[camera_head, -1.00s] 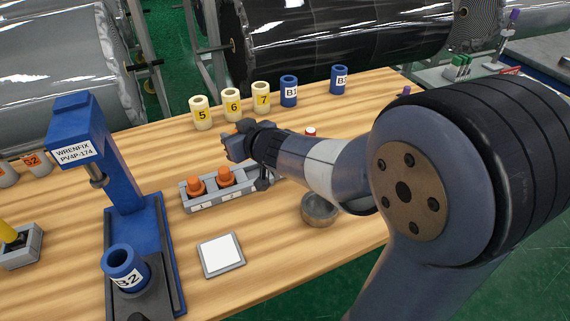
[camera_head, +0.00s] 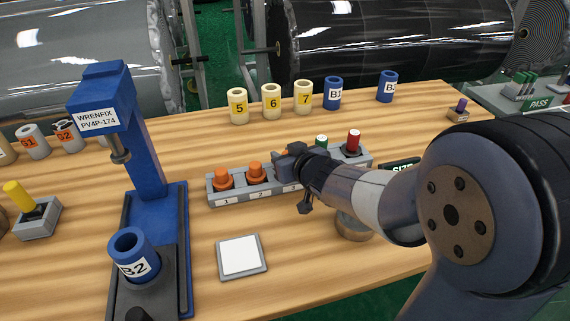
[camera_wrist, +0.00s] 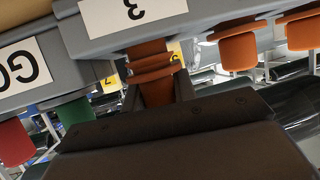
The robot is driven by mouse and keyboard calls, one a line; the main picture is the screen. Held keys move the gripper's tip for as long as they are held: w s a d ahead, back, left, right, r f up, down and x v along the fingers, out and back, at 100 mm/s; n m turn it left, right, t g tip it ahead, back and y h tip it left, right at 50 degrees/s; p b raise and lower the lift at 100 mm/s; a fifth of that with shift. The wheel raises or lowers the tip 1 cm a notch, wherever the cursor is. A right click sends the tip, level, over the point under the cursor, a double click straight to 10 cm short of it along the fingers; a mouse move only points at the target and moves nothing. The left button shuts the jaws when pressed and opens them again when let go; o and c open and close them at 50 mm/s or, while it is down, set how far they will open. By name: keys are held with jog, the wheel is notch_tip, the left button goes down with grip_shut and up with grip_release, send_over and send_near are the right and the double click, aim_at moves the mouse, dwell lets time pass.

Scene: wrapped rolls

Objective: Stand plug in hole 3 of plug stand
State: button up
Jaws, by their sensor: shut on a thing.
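The grey plug stand (camera_head: 240,195) lies mid-table, with orange plugs in hole 1 (camera_head: 223,180) and hole 2 (camera_head: 256,172). My gripper (camera_head: 283,157) is over the stand just right of hole 2. In the wrist view, upside down, my gripper (camera_wrist: 158,92) is shut on an orange plug (camera_wrist: 152,72). The held plug is directly behind the label 3 (camera_wrist: 130,12), and its far end meets the stand's edge. How deep it sits in the hole is hidden. The head view mostly hides it behind my gripper.
A green plug (camera_head: 321,141) and a red plug (camera_head: 353,140) stand at the stand's right end. A round bowl (camera_head: 352,231) is under my arm. A blue press (camera_head: 145,180) stands left; a white-topped pad (camera_head: 241,256) lies in front. Labelled cylinders (camera_head: 272,100) line the back.

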jog(key=shift+f, duration=0.6)
jog(key=shift+f, duration=0.15)
jog(key=o, duration=1)
jog(key=shift+r, duration=0.3)
jog(key=p+v, duration=0.4)
jog(key=v, duration=0.7)
jog(key=shift+s+d+r, duration=0.1)
jog(key=shift+s+d, duration=0.15)
jog(key=shift+s, duration=0.2)
